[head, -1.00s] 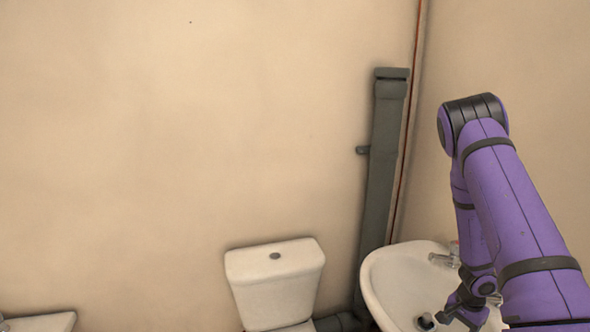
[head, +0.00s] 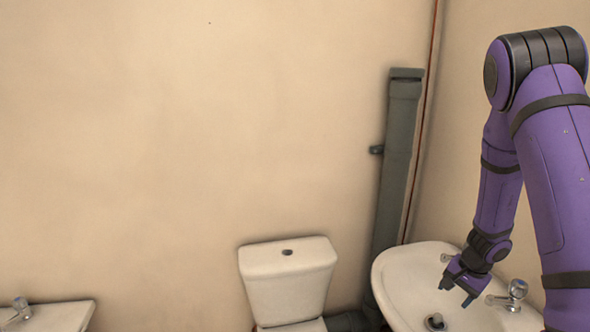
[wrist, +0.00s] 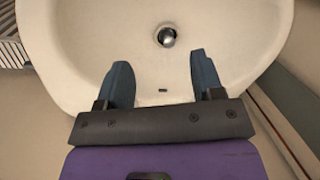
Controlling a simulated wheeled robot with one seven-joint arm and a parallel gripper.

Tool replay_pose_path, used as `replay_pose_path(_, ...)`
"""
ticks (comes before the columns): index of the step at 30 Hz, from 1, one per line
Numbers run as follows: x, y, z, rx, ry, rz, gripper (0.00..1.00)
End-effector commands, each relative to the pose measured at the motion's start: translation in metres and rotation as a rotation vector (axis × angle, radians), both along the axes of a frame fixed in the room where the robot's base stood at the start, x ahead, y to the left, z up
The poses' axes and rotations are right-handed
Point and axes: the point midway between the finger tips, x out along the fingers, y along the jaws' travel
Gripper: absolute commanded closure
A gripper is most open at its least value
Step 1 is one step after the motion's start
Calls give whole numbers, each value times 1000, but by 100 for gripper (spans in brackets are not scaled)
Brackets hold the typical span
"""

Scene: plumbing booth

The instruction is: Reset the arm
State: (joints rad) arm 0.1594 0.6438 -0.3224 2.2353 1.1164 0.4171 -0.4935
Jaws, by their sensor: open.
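My purple arm reaches in from the right in the head view. My gripper (head: 457,290) points down over the white washbasin (head: 395,282) at the right. In the wrist view my gripper (wrist: 160,82) has its two blue-grey fingers spread apart, with nothing between them. The washbasin (wrist: 85,60) fills most of that view below the fingers. Its round metal drain plug (wrist: 166,38) lies beyond the fingertips. I cannot tell exactly how high the fingers are above the basin.
A chrome tap (head: 510,294) stands on the basin's right side, close to my gripper. A white toilet cistern (head: 288,282) stands left of the basin. A grey vertical pipe (head: 397,160) runs up the corner. Another basin (head: 55,318) shows at lower left. The wall between is bare.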

Motion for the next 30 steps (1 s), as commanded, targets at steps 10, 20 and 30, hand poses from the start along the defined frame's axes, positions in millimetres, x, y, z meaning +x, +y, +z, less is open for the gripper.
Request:
replay_pose_path(10, 2, 67, 125, 61, -143, 230, 39)
replay_pose_path(20, -38, 120, 224, 48, -234, 455, 39)
replay_pose_path(30, -104, 157, 299, -45, -293, 668, 39)
